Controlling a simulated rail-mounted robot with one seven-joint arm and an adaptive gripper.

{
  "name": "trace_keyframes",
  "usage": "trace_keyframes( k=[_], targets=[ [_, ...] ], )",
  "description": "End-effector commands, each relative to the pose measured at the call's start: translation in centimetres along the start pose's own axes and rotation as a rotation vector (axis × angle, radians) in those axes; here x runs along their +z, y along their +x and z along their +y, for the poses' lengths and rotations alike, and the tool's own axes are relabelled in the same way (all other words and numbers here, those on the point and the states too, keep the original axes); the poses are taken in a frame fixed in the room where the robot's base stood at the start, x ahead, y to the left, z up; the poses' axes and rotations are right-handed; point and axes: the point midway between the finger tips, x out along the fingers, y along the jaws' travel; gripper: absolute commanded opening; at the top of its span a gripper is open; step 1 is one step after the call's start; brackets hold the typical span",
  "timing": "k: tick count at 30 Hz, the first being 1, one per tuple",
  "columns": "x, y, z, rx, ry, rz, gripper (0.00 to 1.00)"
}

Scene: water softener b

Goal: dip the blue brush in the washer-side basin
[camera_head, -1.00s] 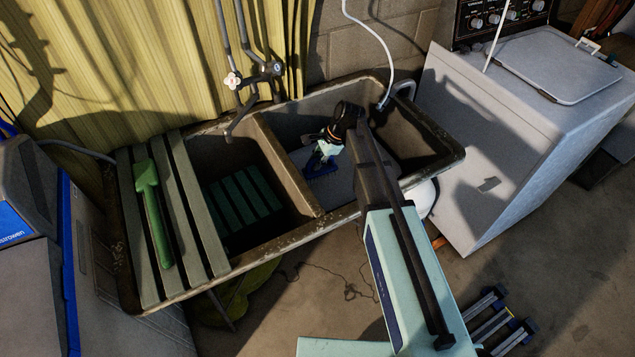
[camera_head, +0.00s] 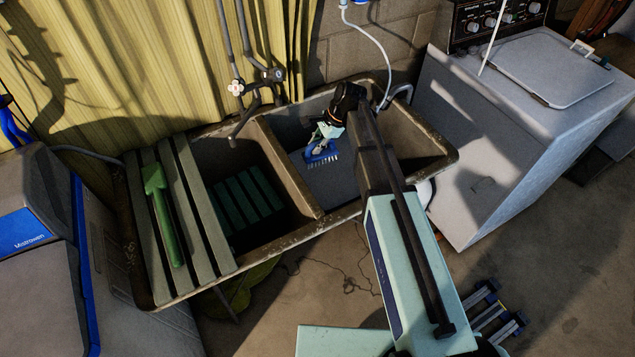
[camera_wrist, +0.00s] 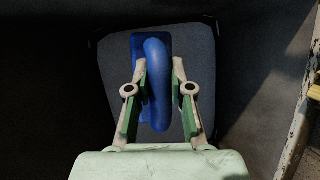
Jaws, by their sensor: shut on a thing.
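The washer-side basin (camera_head: 345,180) is the right half of the double sink, on the side of the white washer (camera_head: 520,110). The blue brush (camera_head: 322,153) is inside this basin's outline, with pale bristles pointing down. My gripper (camera_head: 327,136) is shut on its handle. In the wrist view, the curved blue handle (camera_wrist: 157,85) lies between the two fingers of my gripper (camera_wrist: 160,70), above a dark grey surface. I cannot tell how far the bristles are above that surface. My arm hides part of the basin's right side and front rim.
A divider (camera_head: 285,170) separates the left basin (camera_head: 222,160), which holds a green slatted piece (camera_head: 248,197). A green tool (camera_head: 163,215) lies on slats at the left. Taps (camera_head: 255,85) stand behind the divider. A white hose (camera_head: 375,40) hangs at the back of the right basin.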

Motion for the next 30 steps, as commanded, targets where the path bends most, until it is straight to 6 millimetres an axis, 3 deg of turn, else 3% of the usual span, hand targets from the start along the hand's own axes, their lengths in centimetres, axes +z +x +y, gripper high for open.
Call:
trace_keyframes(
  k=[30],
  targets=[
    [3.6, -8.6, -1.9, 0.000, 0.001, 0.000, 0.00]
  ],
)
